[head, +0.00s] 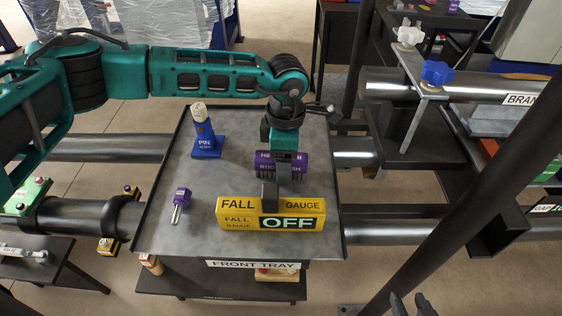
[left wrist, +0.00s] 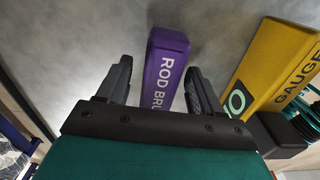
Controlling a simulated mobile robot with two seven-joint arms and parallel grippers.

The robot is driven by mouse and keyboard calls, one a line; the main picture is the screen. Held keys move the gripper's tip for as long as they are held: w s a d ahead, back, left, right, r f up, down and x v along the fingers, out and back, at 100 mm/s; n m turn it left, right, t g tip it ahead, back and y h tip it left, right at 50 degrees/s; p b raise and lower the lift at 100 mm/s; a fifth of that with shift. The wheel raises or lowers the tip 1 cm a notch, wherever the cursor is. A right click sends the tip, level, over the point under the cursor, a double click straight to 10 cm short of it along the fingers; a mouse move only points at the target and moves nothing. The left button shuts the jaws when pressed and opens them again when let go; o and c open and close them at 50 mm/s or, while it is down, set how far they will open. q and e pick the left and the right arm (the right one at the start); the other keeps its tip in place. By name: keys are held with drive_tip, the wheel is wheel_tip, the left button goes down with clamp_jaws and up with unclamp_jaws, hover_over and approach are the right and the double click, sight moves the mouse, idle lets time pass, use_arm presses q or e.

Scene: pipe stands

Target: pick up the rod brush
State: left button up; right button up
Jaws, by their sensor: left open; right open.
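The rod brush (head: 264,171) is a purple block with white lettering on the grey tray (head: 180,228), behind the yellow gauge. My left gripper is over it in the head view, its arm coming in from the left, and partly covers its label. In the left wrist view the rod brush (left wrist: 164,72) lies between the two fingers of the open left gripper (left wrist: 160,75), with gaps on both sides. My right gripper (head: 409,300) is open and empty at the bottom edge, right of the tray; only its dark fingertips show.
The yellow fall gauge (head: 227,208) stands just in front of the brush; it also shows in the left wrist view (left wrist: 268,62). A blue pin bottle (head: 207,146) and a small purple tool (head: 182,198) are to the left. A dark post (head: 447,178) slants up at right.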

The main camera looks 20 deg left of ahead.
use_arm(q)
drive_tip(key=shift+f, duration=0.6)
drive_tip(key=c, duration=1.1)
wheel_tip(320, 180, up, 20)
drive_tip(key=shift+r, duration=0.1)
